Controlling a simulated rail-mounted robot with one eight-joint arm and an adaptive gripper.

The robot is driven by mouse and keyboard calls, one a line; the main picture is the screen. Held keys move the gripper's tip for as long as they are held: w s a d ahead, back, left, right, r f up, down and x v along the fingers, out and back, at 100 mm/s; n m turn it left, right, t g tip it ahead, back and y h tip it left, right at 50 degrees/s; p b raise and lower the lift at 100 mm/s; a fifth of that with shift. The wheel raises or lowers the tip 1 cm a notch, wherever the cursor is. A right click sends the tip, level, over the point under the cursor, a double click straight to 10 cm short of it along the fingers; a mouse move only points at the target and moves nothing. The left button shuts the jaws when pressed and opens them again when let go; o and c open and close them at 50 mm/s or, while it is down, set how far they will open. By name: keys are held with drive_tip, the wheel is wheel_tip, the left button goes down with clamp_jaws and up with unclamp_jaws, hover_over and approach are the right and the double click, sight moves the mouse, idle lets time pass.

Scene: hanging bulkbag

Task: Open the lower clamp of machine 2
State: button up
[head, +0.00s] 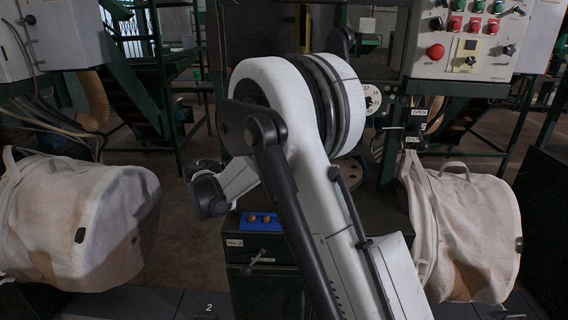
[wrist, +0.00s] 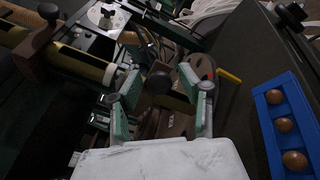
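In the wrist view my gripper (wrist: 167,86) has its two green-padded fingers apart. A dark rounded knob (wrist: 160,82) on an olive-brown bar shows between them, apparently beyond the fingertips; I cannot tell whether either finger touches it. I cannot tell for sure whether this is the lower clamp's handle. A brass-coloured cylinder with a brown end piece (wrist: 80,65) lies to the left of the fingers. In the head view my white arm covers the middle of machine 2, whose dark cabinet (head: 262,285) carries a "No. 2" label (head: 234,242). The clamps are hidden there.
A blue tray (wrist: 264,130) with brown balls is at right in the wrist view, and on the cabinet in the head view (head: 260,228). Pale bulk bags hang left (head: 70,215) and right (head: 465,230). A button panel (head: 465,40) is at upper right, above OPEN/SHUT labels (head: 418,112).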

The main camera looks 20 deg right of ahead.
drive_tip(key=a, duration=1.2)
drive_tip(key=shift+w, duration=0.1)
